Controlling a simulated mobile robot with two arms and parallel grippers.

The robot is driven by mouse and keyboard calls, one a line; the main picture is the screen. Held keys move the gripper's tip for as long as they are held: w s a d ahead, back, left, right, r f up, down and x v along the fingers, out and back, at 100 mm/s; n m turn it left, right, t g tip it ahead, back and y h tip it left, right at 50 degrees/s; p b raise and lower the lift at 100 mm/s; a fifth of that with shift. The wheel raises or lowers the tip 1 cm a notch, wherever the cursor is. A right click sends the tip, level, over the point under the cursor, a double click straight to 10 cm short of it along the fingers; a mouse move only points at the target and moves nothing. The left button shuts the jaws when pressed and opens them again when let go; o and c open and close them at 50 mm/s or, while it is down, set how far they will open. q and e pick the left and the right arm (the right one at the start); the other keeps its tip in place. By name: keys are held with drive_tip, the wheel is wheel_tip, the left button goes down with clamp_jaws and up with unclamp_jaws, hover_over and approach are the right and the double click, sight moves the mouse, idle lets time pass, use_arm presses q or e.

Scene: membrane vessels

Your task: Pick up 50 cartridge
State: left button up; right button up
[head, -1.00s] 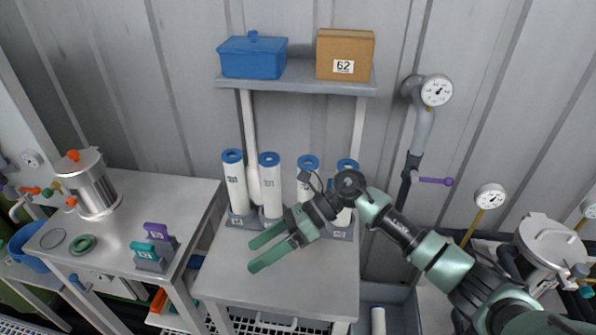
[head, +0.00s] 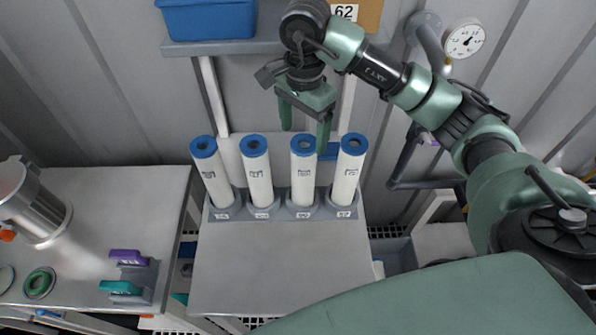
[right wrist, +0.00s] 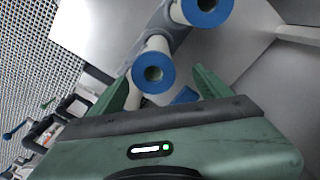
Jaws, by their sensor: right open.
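Several white cartridges with blue ring tops stand upright in a grey rack (head: 282,212) on the middle table. The base labels are tiny; the one under the third cartridge from the left (head: 303,172) seems to read 50, but I cannot be sure. My right gripper (head: 305,140) is open and empty, pointing down over the top of that third cartridge. In the right wrist view, a blue-topped cartridge (right wrist: 153,74) shows between the two spread fingers, with no visible contact. Another cartridge top (right wrist: 207,8) is beyond it. My left gripper is not in view.
Close neighbours are the second cartridge (head: 257,172) and the rightmost one (head: 348,172). A shelf (head: 225,47) above carries a blue box (head: 208,18) and a carton marked 62 (head: 369,14). The table front (head: 275,265) is clear. A metal pot (head: 32,205) stands left.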

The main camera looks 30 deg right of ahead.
sight(303, 177)
drive_tip(key=shift+s+f, duration=0.1)
drive_tip(key=shift+s, duration=0.4)
drive_tip(key=shift+s+f, duration=0.1)
drive_tip(key=shift+f, duration=0.2)
drive_tip(key=f+p, duration=0.1)
drive_tip(key=f, duration=0.1)
drive_tip(key=f+p, duration=0.1)
drive_tip(key=f, duration=0.1)
drive_tip(key=f+p, duration=0.1)
drive_tip(key=f, duration=0.1)
drive_tip(key=shift+a+f+p, duration=0.15)
drive_tip(key=shift+a+p, duration=0.15)
drive_tip(key=shift+f, duration=0.4)
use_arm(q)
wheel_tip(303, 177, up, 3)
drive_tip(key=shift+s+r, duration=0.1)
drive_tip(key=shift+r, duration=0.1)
use_arm(e)
clamp_jaws()
